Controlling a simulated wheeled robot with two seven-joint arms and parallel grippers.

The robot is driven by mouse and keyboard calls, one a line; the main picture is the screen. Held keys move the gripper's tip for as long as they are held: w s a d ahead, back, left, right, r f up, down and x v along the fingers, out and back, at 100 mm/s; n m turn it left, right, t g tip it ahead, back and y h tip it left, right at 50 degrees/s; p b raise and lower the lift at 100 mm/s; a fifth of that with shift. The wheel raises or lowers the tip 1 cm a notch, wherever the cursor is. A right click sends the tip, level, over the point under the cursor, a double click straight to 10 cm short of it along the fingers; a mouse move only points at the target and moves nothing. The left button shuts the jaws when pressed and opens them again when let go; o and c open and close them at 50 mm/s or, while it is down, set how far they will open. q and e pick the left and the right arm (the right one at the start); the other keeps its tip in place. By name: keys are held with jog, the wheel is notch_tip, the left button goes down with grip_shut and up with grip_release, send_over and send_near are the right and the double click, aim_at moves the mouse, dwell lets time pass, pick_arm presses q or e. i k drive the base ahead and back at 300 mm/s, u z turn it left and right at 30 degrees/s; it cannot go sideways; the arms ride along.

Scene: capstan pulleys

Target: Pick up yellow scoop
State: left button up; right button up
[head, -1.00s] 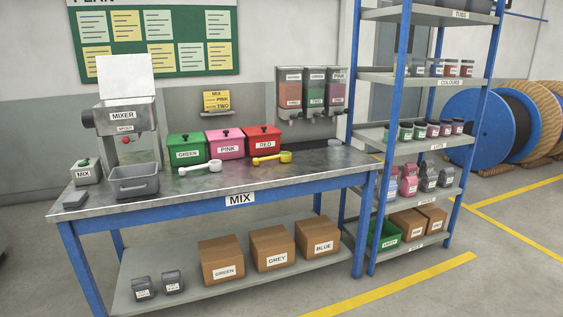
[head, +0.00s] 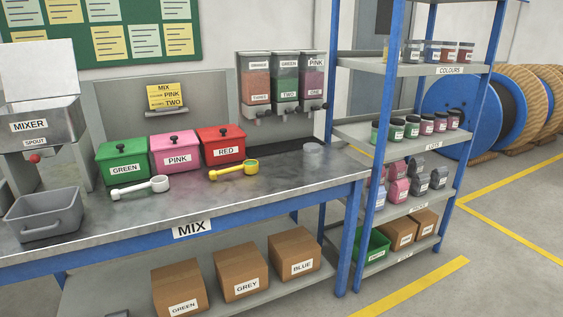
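The yellow scoop (head: 234,170) lies on the steel bench top (head: 275,190), in front of the red bin. Its round cup points right and its handle points left. A white scoop (head: 141,187) lies to its left, in front of the green and pink bins. Neither of my grippers shows in the head view.
Green (head: 122,162), pink (head: 175,152) and red (head: 222,145) lidded bins stand behind the scoops. A grey tub (head: 44,218) sits at the left below the mixer (head: 40,128). A small clear cup (head: 312,155) stands right. A shelf rack (head: 400,137) stands beyond the bench.

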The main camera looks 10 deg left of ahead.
aim_at(249, 167)
jog(key=u, duration=0.15)
jog(key=i, duration=1.05)
jog(key=u, duration=0.55)
